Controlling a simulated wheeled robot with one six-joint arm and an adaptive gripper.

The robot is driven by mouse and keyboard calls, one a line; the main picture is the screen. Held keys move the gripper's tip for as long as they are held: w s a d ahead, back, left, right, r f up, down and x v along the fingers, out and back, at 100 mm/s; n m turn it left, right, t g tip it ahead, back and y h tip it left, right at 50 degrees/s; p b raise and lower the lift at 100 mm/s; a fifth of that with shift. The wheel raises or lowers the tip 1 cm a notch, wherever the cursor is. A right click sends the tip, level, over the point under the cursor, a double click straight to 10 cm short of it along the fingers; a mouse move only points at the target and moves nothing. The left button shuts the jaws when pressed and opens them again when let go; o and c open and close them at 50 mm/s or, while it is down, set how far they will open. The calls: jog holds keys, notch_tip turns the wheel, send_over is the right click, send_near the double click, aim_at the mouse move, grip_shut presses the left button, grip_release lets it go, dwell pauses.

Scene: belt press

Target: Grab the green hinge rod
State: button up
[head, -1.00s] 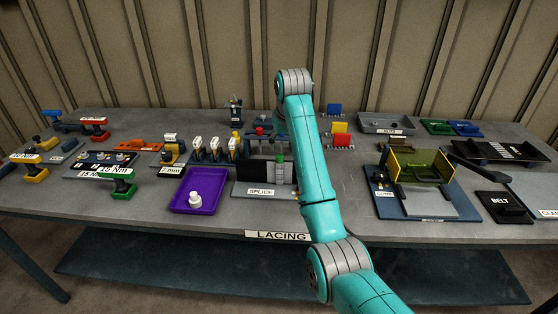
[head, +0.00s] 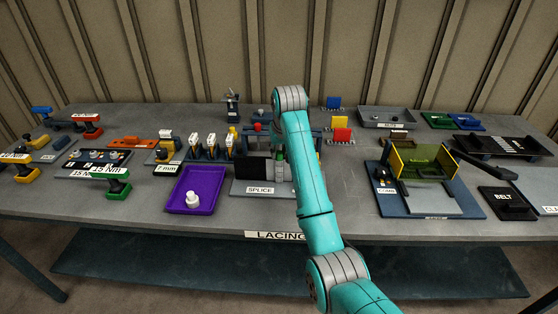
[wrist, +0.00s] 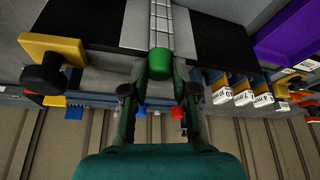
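The green hinge rod (wrist: 159,63) shows its rounded green end in the wrist view, beside the pale laced strip of the splice station. It also shows in the head view (head: 280,155), upright behind the SPLICE label, partly beside my arm. My gripper (wrist: 161,72) has its two dark fingers apart, one on each side of the rod's end. Narrow gaps seem to remain between fingers and rod; contact is not clear. In the head view my arm hides most of the gripper.
The splice block (head: 252,189) with its black belt lies under the rod. A purple tray (head: 210,203) holding a white piece stands to the left. White-labelled holders (head: 211,147) stand behind it. A yellow-sided comb fixture (head: 421,163) is at the right. A black knob on a yellow block (wrist: 45,75) is near the fingers.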

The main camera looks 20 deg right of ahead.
grip_shut()
notch_tip(320, 180, up, 18)
dwell(0.7)
